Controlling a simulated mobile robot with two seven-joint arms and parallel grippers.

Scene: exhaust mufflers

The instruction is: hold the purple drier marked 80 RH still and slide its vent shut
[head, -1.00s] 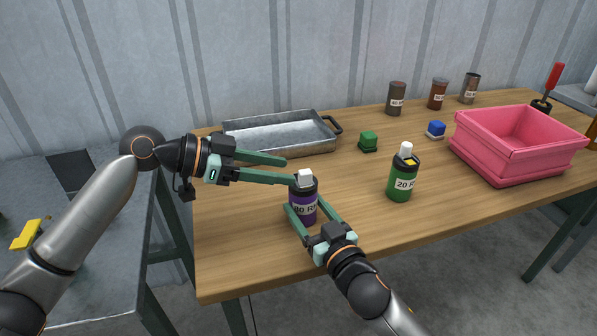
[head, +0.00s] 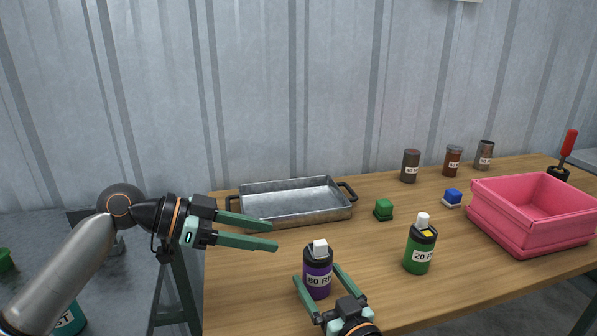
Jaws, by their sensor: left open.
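The purple drier (head: 318,272) marked 80 RH stands upright near the table's front edge in the head view. It has a dark shoulder and a white top piece (head: 320,248), with no yellow showing beside it. My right gripper (head: 318,276) comes from the front with one finger on each side of the drier's body and is shut on it. My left gripper (head: 275,236) is open and empty, its fingers pointing right, a short gap to the left of the white top piece.
A green 20 RH drier (head: 420,252) with a yellow patch stands to the right. Several brown and grey jars (head: 411,166) stand at the back.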

